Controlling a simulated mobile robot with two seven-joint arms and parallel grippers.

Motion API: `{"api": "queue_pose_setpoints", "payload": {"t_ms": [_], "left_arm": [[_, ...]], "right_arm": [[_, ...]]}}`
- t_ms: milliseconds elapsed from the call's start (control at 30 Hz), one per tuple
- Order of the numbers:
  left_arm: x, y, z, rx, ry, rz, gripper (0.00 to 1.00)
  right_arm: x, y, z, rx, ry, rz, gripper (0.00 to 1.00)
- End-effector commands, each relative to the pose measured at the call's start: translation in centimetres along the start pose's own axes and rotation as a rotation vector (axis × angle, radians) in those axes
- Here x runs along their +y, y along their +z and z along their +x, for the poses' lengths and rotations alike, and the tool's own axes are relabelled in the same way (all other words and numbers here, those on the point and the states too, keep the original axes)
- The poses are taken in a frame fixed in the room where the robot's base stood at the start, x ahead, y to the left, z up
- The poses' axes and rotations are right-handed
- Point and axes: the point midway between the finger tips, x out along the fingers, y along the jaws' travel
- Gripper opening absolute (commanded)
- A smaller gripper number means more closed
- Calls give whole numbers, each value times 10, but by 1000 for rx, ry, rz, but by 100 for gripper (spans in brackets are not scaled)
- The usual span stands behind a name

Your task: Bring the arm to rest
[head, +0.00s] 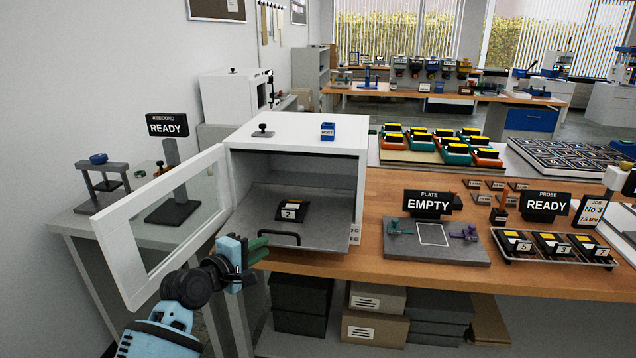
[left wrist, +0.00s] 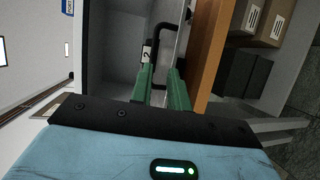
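My left arm comes in from the lower left in the head view. Its left gripper (head: 257,245) is just in front of the open white cabinet (head: 297,130), near the dark handle (head: 280,237) of the cabinet's tray. In the left wrist view the two green fingers (left wrist: 161,88) stand apart with nothing seen between them, the handle (left wrist: 172,32) just beyond. A black block labelled 2 (head: 291,210) sits on the tray inside the cabinet. My right gripper does not show.
The cabinet's glazed door (head: 136,277) stands open to the left, close to my left arm. The wooden bench (head: 385,262) runs right, with a grey plate fixture (head: 411,250) and a rack (head: 575,262) of numbered blocks. Boxes (head: 376,328) stand on the shelf below.

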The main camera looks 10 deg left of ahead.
Motion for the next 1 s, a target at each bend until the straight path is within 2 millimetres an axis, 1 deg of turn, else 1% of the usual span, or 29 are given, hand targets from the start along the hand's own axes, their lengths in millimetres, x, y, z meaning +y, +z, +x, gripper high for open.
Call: {"api": "queue_pose_setpoints", "payload": {"t_ms": [33,67,167,200,267,300,367,400,467,500,567,600,667,700,767,800,867,900,1000], "left_arm": [[-18,4,-3,5,-22,21,18],[-30,5,-6,10,-36,43,18],[-78,15,-22,29,-94,145,18],[-100,20,-30,36,-120,197,18],[-133,28,-45,43,-164,279,18],[-153,33,-56,46,-190,334,18],[-182,43,-73,45,-233,417,18],[-201,49,-85,42,-259,472,18],[-228,60,-105,33,-300,554,18],[-244,68,-119,25,-325,609,18],[-268,79,-141,9,-365,692,18],[-282,87,-156,-2,-389,747,18],[-302,99,-179,-25,-426,830,18],[-314,107,-195,-42,-448,886,18],[-331,120,-220,-72,-482,968,18],[-341,128,-237,-93,-502,1022,18],[-354,141,-261,-128,-530,1102,18],[-361,149,-277,-152,-546,1153,18],[-374,167,-311,-207,-577,1263,18]], "right_arm": [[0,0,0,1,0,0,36],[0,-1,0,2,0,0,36],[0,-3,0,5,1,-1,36],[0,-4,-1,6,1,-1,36],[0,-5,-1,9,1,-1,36],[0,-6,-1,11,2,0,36],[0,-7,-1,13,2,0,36],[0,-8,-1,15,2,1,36],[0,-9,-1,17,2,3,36],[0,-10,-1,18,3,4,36],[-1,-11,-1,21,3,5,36],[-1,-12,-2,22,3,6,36],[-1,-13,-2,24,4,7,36],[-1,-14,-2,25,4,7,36],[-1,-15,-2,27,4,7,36],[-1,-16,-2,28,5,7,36],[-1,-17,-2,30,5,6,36],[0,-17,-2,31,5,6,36],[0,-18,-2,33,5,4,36]]}}
